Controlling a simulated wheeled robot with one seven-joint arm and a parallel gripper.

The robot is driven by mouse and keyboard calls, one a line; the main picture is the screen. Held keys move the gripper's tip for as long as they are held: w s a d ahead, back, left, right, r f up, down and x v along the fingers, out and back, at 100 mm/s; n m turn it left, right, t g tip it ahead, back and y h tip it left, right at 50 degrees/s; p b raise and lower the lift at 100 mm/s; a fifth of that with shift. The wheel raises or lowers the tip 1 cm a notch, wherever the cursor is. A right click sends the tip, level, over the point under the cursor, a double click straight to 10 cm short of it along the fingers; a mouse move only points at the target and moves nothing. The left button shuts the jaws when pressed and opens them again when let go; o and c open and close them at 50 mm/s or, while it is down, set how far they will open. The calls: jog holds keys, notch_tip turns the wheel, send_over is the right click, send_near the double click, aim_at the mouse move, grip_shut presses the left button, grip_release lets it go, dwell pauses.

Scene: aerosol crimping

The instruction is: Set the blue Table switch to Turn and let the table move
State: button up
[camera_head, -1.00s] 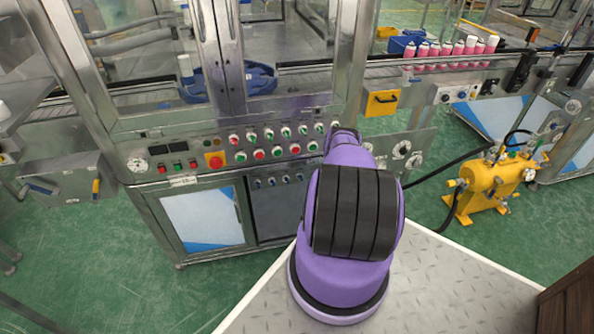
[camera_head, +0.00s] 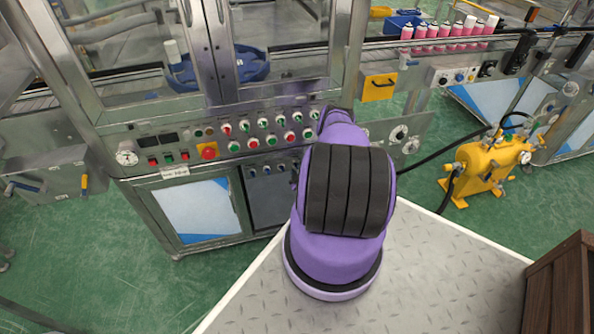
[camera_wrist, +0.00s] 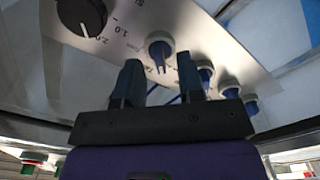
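A row of blue switches (camera_head: 265,170) sits on the lower panel of the machine, left of my purple arm. In the wrist view, several blue switches with pale collars stand on a light grey panel. One blue switch (camera_wrist: 160,45) is just beyond and between the two dark fingers of my gripper (camera_wrist: 160,82). The fingers are apart, and I see no contact with it. The small labels are too blurred to tell which switch is Table or which way it points. A blue round part (camera_head: 240,66) shows behind the machine's glass. In the head view my gripper is hidden behind my arm.
A black dial (camera_wrist: 82,15) is left of the switches. Above them are red and green buttons and a red emergency knob on yellow (camera_head: 208,151). A yellow tank (camera_head: 490,165) stands at right. Pink cans (camera_head: 442,36) line the conveyor. A brown crate (camera_head: 560,290) is at lower right.

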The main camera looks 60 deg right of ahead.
jog(key=shift+w+d, duration=0.3)
jog(key=shift+w, duration=0.05)
grip_shut()
